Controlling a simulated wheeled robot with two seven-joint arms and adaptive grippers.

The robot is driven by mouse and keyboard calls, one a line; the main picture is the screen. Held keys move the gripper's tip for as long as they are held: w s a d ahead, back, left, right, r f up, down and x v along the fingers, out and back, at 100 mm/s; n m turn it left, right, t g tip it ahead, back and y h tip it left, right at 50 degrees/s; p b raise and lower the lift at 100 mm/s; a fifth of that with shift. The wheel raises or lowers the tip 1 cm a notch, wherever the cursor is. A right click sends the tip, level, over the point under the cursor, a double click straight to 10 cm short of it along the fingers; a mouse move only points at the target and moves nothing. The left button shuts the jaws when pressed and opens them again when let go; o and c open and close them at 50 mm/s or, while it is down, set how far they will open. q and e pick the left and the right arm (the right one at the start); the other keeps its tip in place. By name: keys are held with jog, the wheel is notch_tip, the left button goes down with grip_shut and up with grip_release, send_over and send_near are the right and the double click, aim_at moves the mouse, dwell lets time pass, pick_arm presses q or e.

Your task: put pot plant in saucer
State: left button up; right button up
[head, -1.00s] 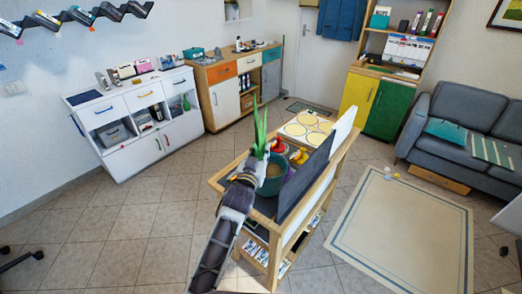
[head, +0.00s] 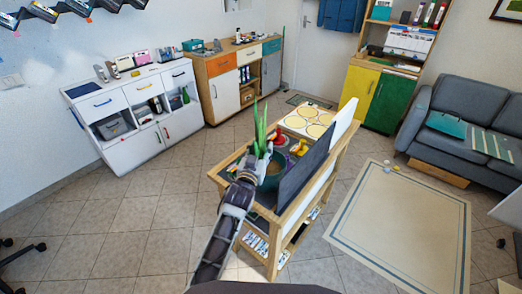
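The pot plant (head: 260,126) has long upright green leaves and shows in the head view over the wooden cart. A round teal vessel with a brownish inside (head: 273,170) shows right beside the leaf base; it looks like the plant's pot. My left gripper (head: 256,164) is at the pot's near left side and appears closed on it. The fingertips are small and partly hidden. I cannot tell whether the pot touches the cart top. I cannot make out a saucer for certain. My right gripper is not in view.
The wooden cart (head: 222,178) has a tall dark panel (head: 303,172) close to the right of the pot. Red and yellow items (head: 299,147) lie behind the pot, then a white board with yellow discs (head: 308,119). Open tiled floor lies left; a rug (head: 405,225) lies right.

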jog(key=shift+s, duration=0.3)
pick_arm(q)
jog(key=shift+r, duration=0.15)
jog(key=shift+v, duration=1.05)
jog(key=shift+s+a, duration=0.2)
jog(key=shift+s, duration=0.5)
jog(key=shift+s+a, duration=0.15)
jog(key=shift+s, duration=0.6)
jog(key=v, duration=0.6)
jog(key=shift+s+a, duration=0.15)
jog(key=shift+s, duration=0.25)
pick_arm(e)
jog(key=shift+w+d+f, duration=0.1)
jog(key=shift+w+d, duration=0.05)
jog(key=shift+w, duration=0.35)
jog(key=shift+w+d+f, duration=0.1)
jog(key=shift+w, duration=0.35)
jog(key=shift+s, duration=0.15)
